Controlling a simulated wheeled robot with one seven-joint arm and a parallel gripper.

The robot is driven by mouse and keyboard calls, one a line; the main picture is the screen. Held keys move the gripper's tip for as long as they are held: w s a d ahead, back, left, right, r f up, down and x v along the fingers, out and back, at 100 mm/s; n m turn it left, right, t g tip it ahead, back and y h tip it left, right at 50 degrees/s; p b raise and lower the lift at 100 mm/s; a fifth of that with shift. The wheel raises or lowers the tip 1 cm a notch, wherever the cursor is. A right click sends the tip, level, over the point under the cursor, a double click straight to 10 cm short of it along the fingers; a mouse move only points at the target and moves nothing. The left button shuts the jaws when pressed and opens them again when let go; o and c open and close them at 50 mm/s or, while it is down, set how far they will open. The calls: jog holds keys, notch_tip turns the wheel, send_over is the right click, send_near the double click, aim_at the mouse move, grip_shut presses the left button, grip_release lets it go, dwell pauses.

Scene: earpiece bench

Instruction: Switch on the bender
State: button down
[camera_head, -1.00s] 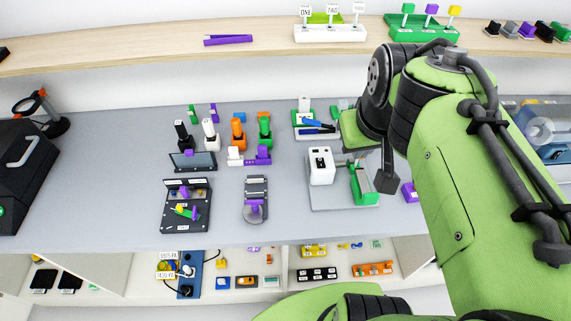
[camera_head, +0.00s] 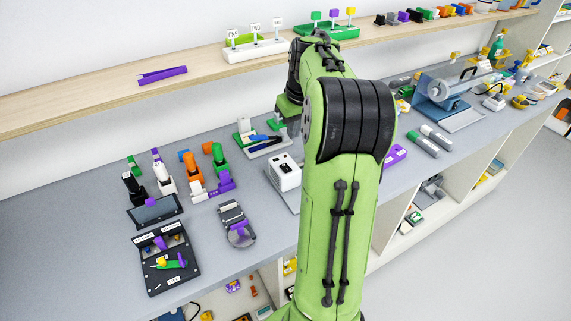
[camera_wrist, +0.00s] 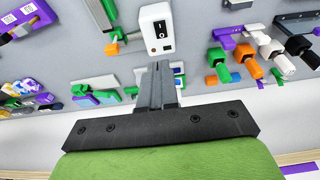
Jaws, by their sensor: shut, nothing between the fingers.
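The bender's white box (camera_head: 284,172) stands on the bench in the head view, just left of my arm. Its base plate (camera_head: 282,194) shows only in part, and my arm hides the rest of it. In the wrist view the white box (camera_wrist: 146,16) is at top centre, with a black rocker switch (camera_wrist: 159,28) on its face. Which way the rocker is tipped is too small to tell. A green part with an orange piece (camera_wrist: 111,47) is left of the box. My gripper (camera_wrist: 157,66) is shut and empty, its tips just below the box in the picture; I cannot tell if they touch.
Several coloured connectors (camera_head: 195,175) stand left of the box in the head view. A black tray (camera_head: 167,262) and a grey holder (camera_head: 236,224) lie nearer the front. A wooden shelf (camera_head: 110,92) runs behind the bench. A blue machine (camera_head: 445,105) stands to the right.

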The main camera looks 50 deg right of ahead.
aim_at(288, 170)
jog(key=x, duration=0.4)
jog(key=b+x, duration=0.1)
jog(key=x, duration=0.4)
jog(key=s+b+x, duration=0.1)
jog(key=x, duration=0.3)
jog(key=shift+a+f, duration=0.25)
jog(key=shift+f, duration=0.3)
jog(key=shift+s+f+b, duration=0.2)
jog(key=shift+f+b, duration=0.3)
jog(key=shift+b, duration=0.15)
jog(key=shift+a+r, duration=0.1)
jog(key=shift+r, duration=0.05)
jog(key=shift+p, duration=0.3)
jog(key=shift+w+r, duration=0.2)
jog(key=shift+w+d+r+p, duration=0.15)
jog(key=shift+w+d+p, duration=0.1)
jog(key=shift+w+p, duration=0.35)
